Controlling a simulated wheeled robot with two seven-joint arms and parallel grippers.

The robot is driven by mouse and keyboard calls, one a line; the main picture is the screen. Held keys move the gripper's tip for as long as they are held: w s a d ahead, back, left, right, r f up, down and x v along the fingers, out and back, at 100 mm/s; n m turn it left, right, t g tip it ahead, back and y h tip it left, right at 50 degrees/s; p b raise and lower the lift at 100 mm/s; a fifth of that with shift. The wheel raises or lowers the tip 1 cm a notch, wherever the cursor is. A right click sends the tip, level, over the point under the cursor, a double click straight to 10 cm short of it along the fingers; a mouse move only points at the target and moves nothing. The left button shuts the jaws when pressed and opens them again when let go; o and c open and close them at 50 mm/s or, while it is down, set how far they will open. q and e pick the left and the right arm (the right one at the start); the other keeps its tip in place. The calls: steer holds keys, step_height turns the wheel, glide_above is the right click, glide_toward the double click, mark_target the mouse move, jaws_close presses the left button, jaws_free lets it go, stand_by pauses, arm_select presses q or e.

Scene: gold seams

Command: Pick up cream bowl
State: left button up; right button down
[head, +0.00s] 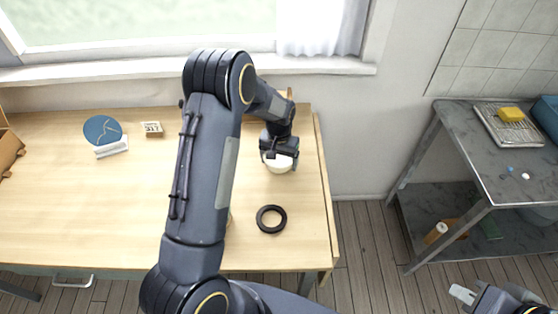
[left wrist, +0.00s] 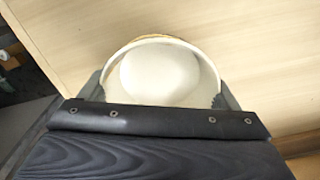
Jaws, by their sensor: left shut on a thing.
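The cream bowl (head: 278,165) is near the right end of the wooden table, partly hidden under my left gripper (head: 280,154). In the left wrist view the cream bowl (left wrist: 160,72) sits between the two fingers of my left gripper (left wrist: 160,88), which touch its left and right sides. My left gripper is shut on the bowl. I cannot tell whether the bowl rests on the table or is just above it. My right gripper (head: 463,294) shows at the bottom right, away from the table; its opening is unclear.
A black ring (head: 271,208) lies on the table (head: 80,200) in front of the bowl. A blue disc (head: 102,129) on a white stand and a small calendar block (head: 152,129) stand at the back left. A grey metal cart (head: 455,143) with a tray and yellow sponge (head: 511,114) is at right.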

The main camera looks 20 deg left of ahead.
arm_select(q)
steer(key=r+p, duration=0.1)
steer(key=r, duration=0.1)
steer(key=r+p, duration=0.1)
steer(key=r, duration=0.1)
steer(key=shift+s+d+r, duration=0.1)
steer(key=shift+s, duration=0.3)
steer(key=s+r+p, duration=0.4)
steer(key=r, duration=0.1)
steer(key=b, duration=0.3)
glide_above(272, 219)
step_height(272, 219, down, 4)
steer(key=shift+s+r, duration=0.1)
steer(key=shift+s, duration=0.05)
steer(key=shift+f+b, duration=1.05)
steer(key=shift+f, duration=0.6)
steer(key=shift+f+b, duration=0.15)
steer(key=shift+b, duration=0.15)
steer(key=shift+f+b, duration=0.3)
steer(key=shift+f+b, duration=0.8)
